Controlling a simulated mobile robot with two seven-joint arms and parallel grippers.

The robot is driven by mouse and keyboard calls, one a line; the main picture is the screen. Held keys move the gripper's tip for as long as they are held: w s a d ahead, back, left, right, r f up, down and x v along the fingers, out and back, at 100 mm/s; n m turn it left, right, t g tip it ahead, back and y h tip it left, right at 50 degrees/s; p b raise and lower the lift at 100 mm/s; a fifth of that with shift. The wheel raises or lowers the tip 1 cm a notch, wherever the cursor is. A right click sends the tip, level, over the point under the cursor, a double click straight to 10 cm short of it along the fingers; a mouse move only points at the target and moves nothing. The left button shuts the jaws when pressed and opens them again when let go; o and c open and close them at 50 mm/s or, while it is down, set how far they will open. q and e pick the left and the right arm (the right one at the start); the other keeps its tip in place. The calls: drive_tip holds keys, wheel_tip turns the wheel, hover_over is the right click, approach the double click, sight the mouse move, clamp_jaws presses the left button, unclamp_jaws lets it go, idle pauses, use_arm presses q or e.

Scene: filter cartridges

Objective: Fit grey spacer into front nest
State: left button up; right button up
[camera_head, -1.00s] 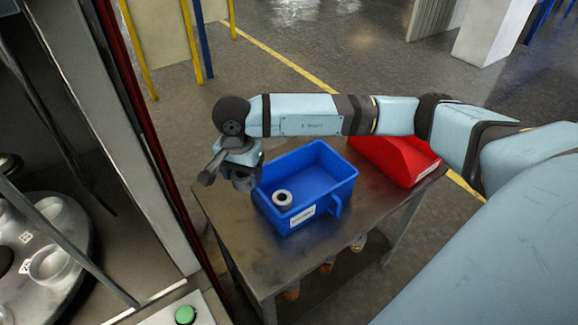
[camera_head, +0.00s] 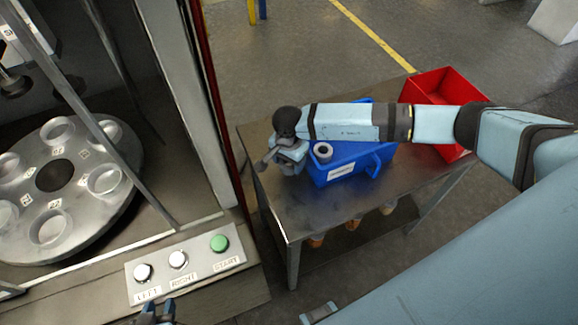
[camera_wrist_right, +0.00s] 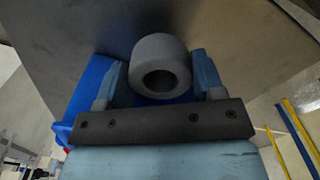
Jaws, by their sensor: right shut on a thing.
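A grey spacer (camera_wrist_right: 161,67), a thick ring with a round hole, sits between the two blue fingers of my right gripper (camera_wrist_right: 160,80) in the right wrist view. In the head view my right gripper (camera_head: 268,162) is over the table, just left of the blue bin; its fingertips are hard to make out there. My left gripper (camera_head: 158,312) shows only as dark tips at the bottom edge, by the button panel. The round grey turntable (camera_head: 130,205) carries several cup-like nests, the nearest being a nest (camera_head: 50,226); I cannot read which is labelled front.
A blue bin (camera_head: 345,172) on the metal table (camera_head: 290,210) shows another light ring (camera_head: 323,151) inside. A red bin (camera_head: 440,85) stands behind. A panel (camera_head: 185,262) has two white buttons and a green one. A door post and bar partly cover the turntable.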

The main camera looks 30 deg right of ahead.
sight(289, 169)
wheel_tip(289, 169, down, 4)
drive_tip(key=shift+r, duration=0.1)
drive_tip(key=shift+f, duration=0.2)
drive_tip(key=o, duration=0.9)
drive_tip(key=shift+o, duration=0.2)
drive_tip(key=shift+r, duration=0.1)
